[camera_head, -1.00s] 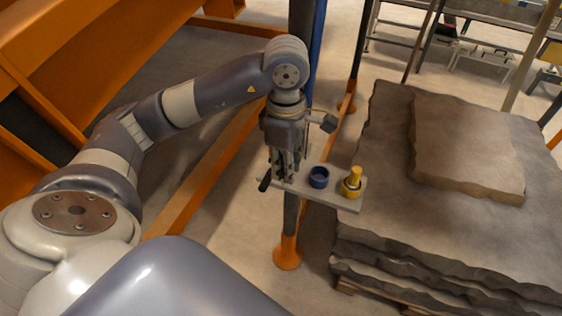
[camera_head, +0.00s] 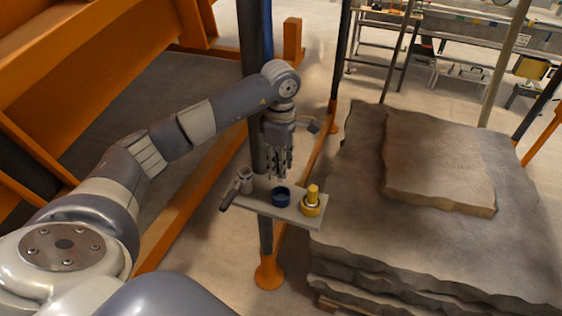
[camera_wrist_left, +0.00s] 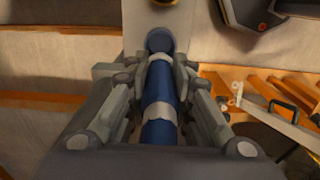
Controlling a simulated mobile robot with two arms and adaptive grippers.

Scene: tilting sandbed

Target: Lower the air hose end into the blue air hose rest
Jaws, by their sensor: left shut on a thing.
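My left gripper (camera_head: 278,172) points down just above the small shelf (camera_head: 262,206), over or slightly behind the blue air hose rest (camera_head: 281,197), a short dark-blue ring. In the left wrist view its fingers are shut on the air hose end (camera_wrist_left: 160,107), a blue cylinder with a grey band. A dark-blue ring at the far end of the cylinder looks like the blue rest (camera_wrist_left: 160,40). I cannot tell whether the hose end touches it. The hose end is hard to make out in the head view. My right gripper is not in view.
A yellow piece (camera_head: 312,199) stands upright at the shelf's right end. A grey tool with a dark handle (camera_head: 242,183) is at its left end. A dark post (camera_head: 257,90) rises behind the shelf. A pile of stone slabs (camera_head: 420,230) stands to the right.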

